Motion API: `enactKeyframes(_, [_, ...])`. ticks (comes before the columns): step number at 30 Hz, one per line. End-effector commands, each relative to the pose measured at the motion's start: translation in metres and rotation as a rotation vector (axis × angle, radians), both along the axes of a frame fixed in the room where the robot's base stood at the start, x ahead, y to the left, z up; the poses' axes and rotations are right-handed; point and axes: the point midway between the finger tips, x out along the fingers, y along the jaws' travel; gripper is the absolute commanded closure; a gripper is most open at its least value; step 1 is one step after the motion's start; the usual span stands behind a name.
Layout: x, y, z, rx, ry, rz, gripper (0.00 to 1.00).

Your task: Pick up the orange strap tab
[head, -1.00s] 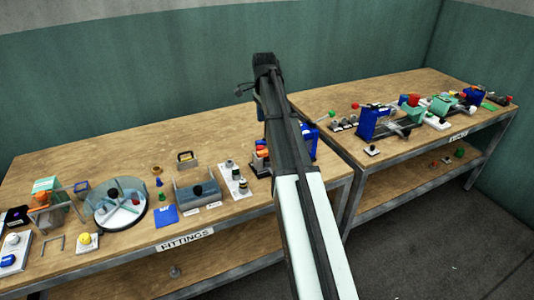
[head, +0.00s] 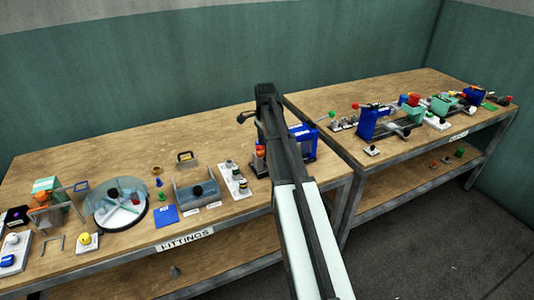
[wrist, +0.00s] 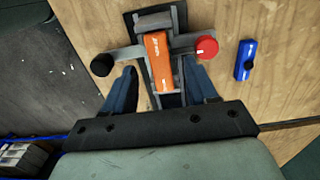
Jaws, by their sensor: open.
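In the wrist view, the orange strap tab (wrist: 158,65) lies lengthwise in a dark fixture (wrist: 176,20) with grey bars. My gripper (wrist: 160,68) is open, with one blue-grey finger on each side of the tab. The tab is between the fingers, and I see no clear contact with either one. How far above it the fingertips are, I cannot tell. In the head view, my arm hides the gripper and most of the area around it.
In the wrist view, a black knob (wrist: 102,65) stands left of the tab and a red knob (wrist: 207,46) right. A blue part (wrist: 245,60) lies further right. In the head view, a white block with knobs (head: 235,180) and a blue frame (head: 303,140) flank my arm.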

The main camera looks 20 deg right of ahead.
Motion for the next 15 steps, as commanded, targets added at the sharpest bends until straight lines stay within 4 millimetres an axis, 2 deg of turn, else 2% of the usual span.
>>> enactKeyframes(6, [0.0, -0.001, -0.027, 0.0, 0.001, 0.0, 0.43])
enactKeyframes(14, [0.0, -0.001, -0.03, 0.0, 0.0, 0.0, 0.43])
enactKeyframes(15, [0.0, -0.001, -0.03, 0.0, 0.0, 0.0, 0.45])
